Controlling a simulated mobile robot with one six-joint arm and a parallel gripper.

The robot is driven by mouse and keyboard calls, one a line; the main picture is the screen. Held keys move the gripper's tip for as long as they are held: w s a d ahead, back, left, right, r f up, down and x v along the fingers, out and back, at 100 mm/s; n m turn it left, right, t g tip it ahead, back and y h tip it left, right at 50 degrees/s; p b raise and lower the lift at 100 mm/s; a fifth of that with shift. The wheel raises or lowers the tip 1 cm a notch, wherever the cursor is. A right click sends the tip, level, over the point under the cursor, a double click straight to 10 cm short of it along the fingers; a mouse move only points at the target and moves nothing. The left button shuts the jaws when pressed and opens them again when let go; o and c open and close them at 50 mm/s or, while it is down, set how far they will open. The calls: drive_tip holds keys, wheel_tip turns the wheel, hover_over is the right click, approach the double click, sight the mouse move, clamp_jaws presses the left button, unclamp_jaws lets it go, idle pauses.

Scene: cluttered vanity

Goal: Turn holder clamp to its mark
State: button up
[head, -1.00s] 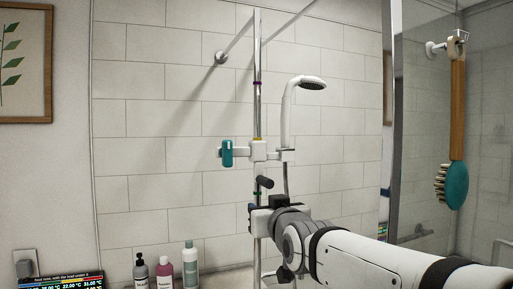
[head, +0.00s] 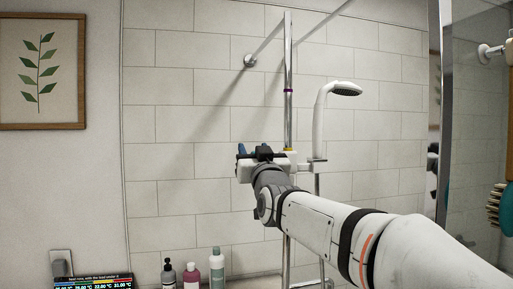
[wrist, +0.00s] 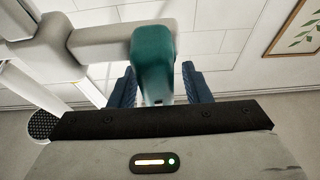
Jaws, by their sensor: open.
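The teal clamp lever (wrist: 154,58) of the shower holder shows in the wrist view, hanging from a white crossbar (wrist: 112,40). My gripper (wrist: 162,85) is open, with one blue finger on each side of the lever's lower part. I cannot tell whether either finger touches it. In the head view my gripper (head: 254,150) is up at the holder, left of the chrome rail (head: 288,50), and hides the lever. A yellow mark (head: 288,149) shows on the rail at the holder, and a purple ring (head: 288,90) sits higher up.
A white hand shower (head: 321,115) stands in the holder just right of the rail. Several bottles (head: 190,275) stand below. A glass panel edge (head: 444,100) is at the right, with a brush (head: 497,203) beyond it. The tiled wall (head: 180,120) behind is flat.

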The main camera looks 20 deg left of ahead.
clamp_jaws()
drive_tip(key=shift+w+d+f+m+h+b, duration=0.15)
drive_tip(key=shift+m+h+b, duration=0.5)
drive_tip(key=shift+m, duration=0.45)
drive_tip(key=shift+w+d+m+t+h, duration=0.15)
drive_tip(key=shift+m+t+h, duration=0.35)
drive_tip(key=shift+m, duration=0.7)
drive_tip(key=shift+d, duration=0.1)
unclamp_jaws()
drive_tip(key=b+v, duration=0.2)
drive_tip(key=v, duration=0.6)
drive_tip(key=shift+b, duration=0.3)
